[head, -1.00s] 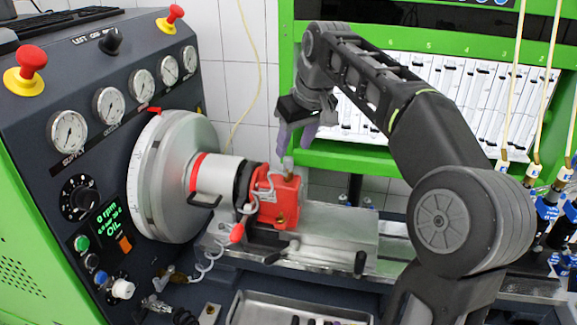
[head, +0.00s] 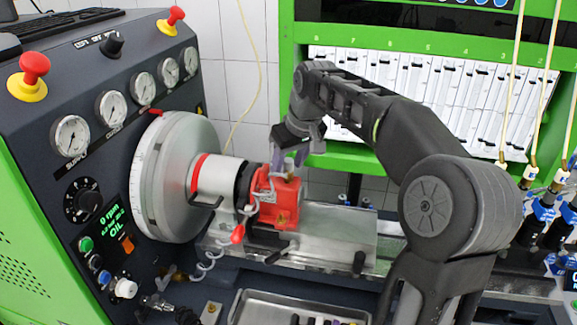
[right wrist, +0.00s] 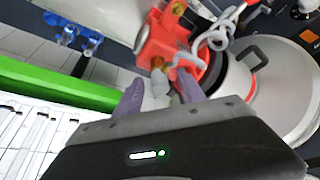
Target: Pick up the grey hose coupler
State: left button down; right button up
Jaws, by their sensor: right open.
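The grey hose coupler (head: 289,165) sits upright on top of the red pump (head: 287,203), on its brass fitting. My right gripper (head: 289,168) is open at the coupler, with its purple fingers pointing down on either side. In the right wrist view the coupler (right wrist: 160,84) shows between the two open fingers (right wrist: 159,82), with the brass fitting (right wrist: 158,62) and red pump (right wrist: 160,38) beyond. I cannot tell whether either finger touches it. My left gripper is not in view.
The large silver flywheel (head: 168,180) and gauge panel (head: 75,140) stand left of the pump. A grey hose (head: 212,262) and a red-tipped lever (head: 238,234) are close by. A metal tray (head: 245,308) with small parts lies in front. The green frame (head: 345,163) is behind.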

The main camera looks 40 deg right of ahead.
dwell(0.5)
grip_shut()
dwell(0.3)
